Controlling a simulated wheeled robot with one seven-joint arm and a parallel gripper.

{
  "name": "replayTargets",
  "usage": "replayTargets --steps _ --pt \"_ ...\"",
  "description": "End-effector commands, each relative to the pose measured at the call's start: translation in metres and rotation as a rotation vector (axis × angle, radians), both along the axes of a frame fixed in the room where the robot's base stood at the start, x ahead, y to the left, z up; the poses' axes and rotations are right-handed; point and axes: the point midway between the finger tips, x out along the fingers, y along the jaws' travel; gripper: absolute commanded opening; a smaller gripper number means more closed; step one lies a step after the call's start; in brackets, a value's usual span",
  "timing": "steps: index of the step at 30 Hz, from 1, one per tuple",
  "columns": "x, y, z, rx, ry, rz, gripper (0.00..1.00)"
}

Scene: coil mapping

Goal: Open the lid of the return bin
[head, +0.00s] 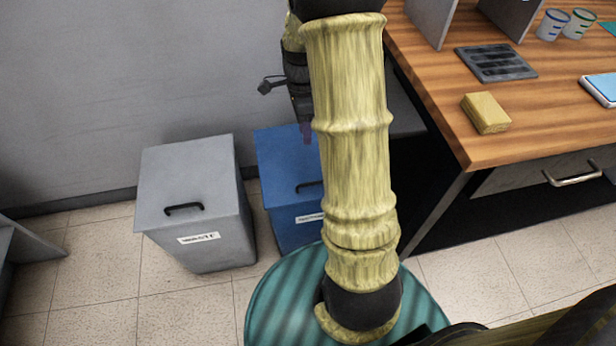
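Two lidded bins stand on the floor by the wall. The grey bin (186,182) has a black handle on its shut lid and a white label on its front. The blue bin (286,160) stands to its right, also with a black handle, a white label and a lid that looks shut. The labels are too small to read surely, so I cannot tell which is the return bin. My gripper (306,134) is over the back part of the blue bin, partly hidden by my arm. Its fingers are too small and covered to show whether they are open. My arm hides the blue bin's right side.
A wooden table (440,105) with a drawer is on the right, its edge near my arm. It carries a yellow block (486,112), a dark tray (495,62) and two cups (566,24). Tiled floor is free in front of the grey bin.

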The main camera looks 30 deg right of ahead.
Motion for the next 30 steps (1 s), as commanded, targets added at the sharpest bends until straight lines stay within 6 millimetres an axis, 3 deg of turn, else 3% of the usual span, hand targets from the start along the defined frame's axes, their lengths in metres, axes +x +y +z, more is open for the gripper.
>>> replayTargets --steps 24,30 --pt "-0.027 0.007 -0.137 0.002 0.005 -0.001 0.33" --pt "-0.031 0.008 -0.161 0.002 0.003 -0.001 0.33"
